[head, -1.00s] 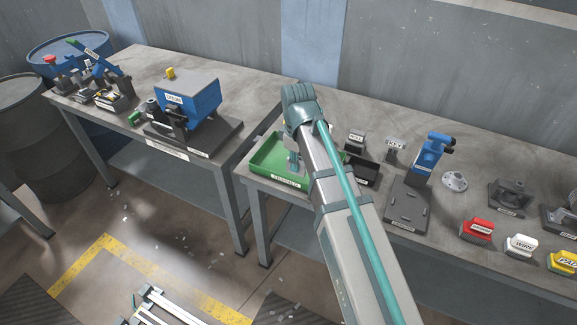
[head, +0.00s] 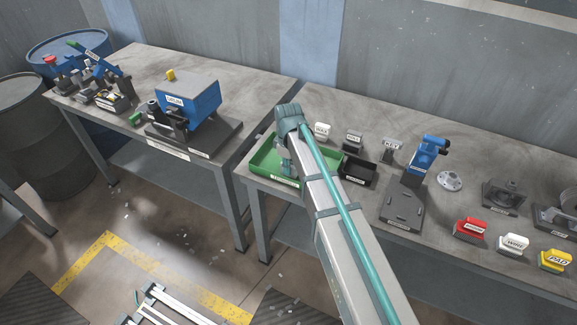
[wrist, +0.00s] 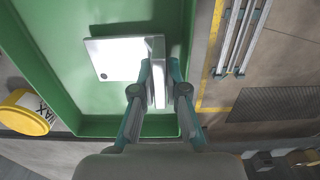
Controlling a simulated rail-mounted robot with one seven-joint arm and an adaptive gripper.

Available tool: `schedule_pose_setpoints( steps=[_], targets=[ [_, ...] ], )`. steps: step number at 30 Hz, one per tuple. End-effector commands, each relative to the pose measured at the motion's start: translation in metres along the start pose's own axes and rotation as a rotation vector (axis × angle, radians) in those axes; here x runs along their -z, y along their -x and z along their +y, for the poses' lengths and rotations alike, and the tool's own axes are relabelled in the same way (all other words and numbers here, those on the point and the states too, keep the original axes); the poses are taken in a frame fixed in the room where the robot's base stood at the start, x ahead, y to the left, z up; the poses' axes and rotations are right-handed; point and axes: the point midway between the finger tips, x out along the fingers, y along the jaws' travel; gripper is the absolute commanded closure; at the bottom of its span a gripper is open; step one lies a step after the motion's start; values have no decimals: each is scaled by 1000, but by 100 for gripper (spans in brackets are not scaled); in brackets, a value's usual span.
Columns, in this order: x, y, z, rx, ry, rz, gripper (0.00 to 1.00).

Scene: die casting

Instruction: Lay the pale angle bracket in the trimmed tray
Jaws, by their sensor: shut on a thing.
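The pale angle bracket (wrist: 115,58) shows in the wrist view as a flat whitish plate with a hole and an upright flange. My gripper (wrist: 160,72) is shut on the flange. The bracket is over the floor of the green tray (wrist: 65,72), close to its right wall. I cannot tell whether it touches the tray floor. In the head view the green tray (head: 262,164) sits at the left end of the right bench. My gripper (head: 287,166) is down at the tray there, and my arm covers its right part. The bracket cannot be made out in that view.
A dark open tray (head: 358,171) stands just right of the green one. A WAX-labelled item (wrist: 24,112) stands beside the green tray. A blue-topped fixture (head: 427,155) and red, white and yellow blocks (head: 470,229) are further right. A gap separates the two benches.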

Motion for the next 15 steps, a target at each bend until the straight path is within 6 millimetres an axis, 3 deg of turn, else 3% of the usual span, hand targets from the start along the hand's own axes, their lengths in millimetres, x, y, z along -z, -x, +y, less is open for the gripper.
schedule_pose_setpoints(
  steps=[14, 15],
  targets=[
    [0, -10, 0, -1, 0, 1, 100],
    [0, -10, 0, -1, 0, 0, 83]
  ],
)
